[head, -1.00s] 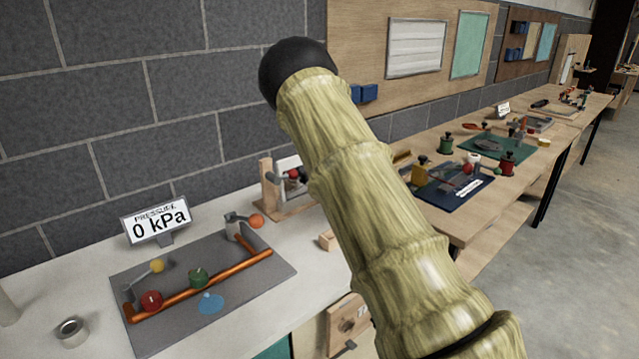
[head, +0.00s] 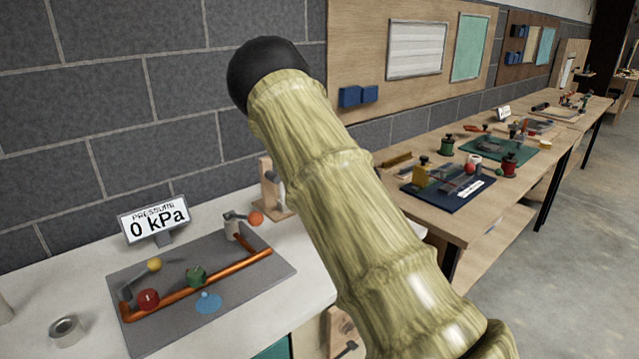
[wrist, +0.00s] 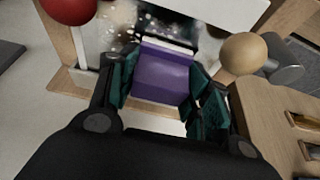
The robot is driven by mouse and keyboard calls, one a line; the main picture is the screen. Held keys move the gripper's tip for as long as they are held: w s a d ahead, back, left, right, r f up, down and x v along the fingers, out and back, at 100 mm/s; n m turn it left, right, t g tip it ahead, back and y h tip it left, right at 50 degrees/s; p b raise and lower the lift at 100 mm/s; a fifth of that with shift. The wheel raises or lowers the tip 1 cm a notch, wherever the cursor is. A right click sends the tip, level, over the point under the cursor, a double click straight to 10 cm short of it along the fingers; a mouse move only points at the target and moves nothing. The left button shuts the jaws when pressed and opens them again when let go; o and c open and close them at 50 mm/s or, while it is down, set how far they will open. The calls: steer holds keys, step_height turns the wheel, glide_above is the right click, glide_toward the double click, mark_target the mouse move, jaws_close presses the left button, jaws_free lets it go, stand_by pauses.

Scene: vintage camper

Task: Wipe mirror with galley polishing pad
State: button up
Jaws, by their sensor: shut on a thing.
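In the wrist view my gripper (wrist: 163,82) is shut on a purple polishing pad (wrist: 162,75), with a dark teal finger on each side. The pad's far edge is white and black, close to the mirror (wrist: 112,32). The mirror is a dark reflective panel with pale specks and smudges, in a wooden frame. I cannot tell whether the pad touches it. In the head view my arm hides the gripper, the pad and most of the mirror stand (head: 267,187); only the stand's left wooden part shows.
A red ball (wrist: 70,8) and a tan ball (wrist: 243,54) flank the mirror. In the head view, a grey board with an orange pipe (head: 190,290) and a pressure sign (head: 156,218) stand on the white bench. A wooden bench (head: 455,218) with several items extends right.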

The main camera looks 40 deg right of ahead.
steer(key=shift+a+f+b, duration=0.1)
steer(key=shift+a+b, duration=0.3)
steer(key=shift+a, duration=0.35)
steer(key=shift+s+a+b, duration=0.15)
steer(key=shift+a+b, duration=0.55)
steer(key=shift+a, duration=0.75)
steer(key=shift+s+a+b, duration=0.1)
steer(key=shift+a+b, duration=0.6)
steer(key=shift+a, duration=0.7)
steer(key=shift+r, duration=0.3)
steer(key=d+b, duration=0.3)
steer(key=d, duration=0.7)
steer(key=shift+w+d, duration=0.4)
steer(key=shift+w, duration=0.05)
steer(key=shift+a, duration=0.15)
